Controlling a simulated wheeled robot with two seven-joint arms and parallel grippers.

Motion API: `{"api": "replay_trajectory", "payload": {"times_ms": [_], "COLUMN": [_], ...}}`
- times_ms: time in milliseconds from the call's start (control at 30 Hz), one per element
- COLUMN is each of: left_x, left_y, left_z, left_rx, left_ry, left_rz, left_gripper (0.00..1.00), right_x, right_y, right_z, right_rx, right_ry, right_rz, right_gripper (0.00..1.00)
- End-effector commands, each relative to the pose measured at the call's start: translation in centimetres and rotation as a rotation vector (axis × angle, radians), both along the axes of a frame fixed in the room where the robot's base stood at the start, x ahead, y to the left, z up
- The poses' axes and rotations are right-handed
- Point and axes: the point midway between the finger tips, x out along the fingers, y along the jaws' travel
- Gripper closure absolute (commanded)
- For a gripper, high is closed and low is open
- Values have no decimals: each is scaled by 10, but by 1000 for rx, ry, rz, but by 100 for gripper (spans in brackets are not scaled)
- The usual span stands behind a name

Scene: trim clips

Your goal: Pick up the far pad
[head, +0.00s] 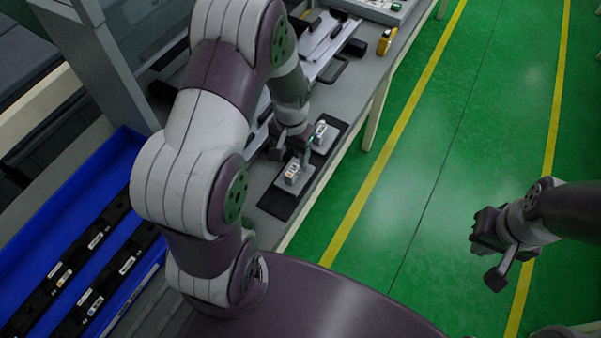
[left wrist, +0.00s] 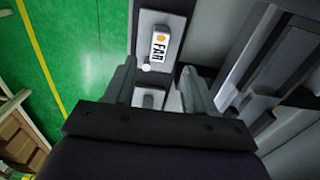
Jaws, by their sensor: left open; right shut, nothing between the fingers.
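In the left wrist view a light grey pad (left wrist: 151,22) carries a white tag reading FAR with an orange dot. It lies beyond my left gripper (left wrist: 156,82), whose open fingers stand apart with the pad outside them. A smaller grey part (left wrist: 150,98) shows between the fingers. In the head view two pads sit on a black mat: one with an orange mark (head: 292,174) and one with a green mark (head: 321,133). The orange mark resembles the FAR tag's. My left gripper (head: 298,146) is just above the mat, partly hidden. My right gripper (head: 487,253) is shut and empty over the floor.
A blue tray (head: 62,201) with black strips stands at the left. Dark and silver parts (head: 318,40) lie farther along the bench, with a yellow item (head: 386,41) near its edge. The green floor (head: 420,160) to the right is clear.

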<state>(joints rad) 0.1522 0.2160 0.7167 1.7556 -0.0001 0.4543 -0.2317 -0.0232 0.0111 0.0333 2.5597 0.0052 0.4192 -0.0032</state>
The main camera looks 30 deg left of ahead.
Motion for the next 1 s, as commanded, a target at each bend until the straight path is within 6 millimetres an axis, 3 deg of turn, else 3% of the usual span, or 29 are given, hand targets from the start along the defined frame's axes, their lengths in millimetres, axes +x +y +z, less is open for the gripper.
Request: {"api": "replay_trajectory", "payload": {"times_ms": [433,700,867,1000], "left_x": [1,1,1,2], "left_y": [-3,-3,-3,-3], "left_z": [-68,-75,-75,-75], "left_rx": [0,0,0,0], "left_ry": [2,-2,-2,-2], "left_rz": [1,1,1,1], "left_gripper": [45,45,97,100], "right_x": [0,0,0,0], "right_y": [0,0,0,0], "right_z": [21,20,20,21], "right_rx": [0,0,0,0], "right_ry": [0,0,0,0], "right_rz": [0,0,0,0], "right_gripper": [100,100,100,100]}}
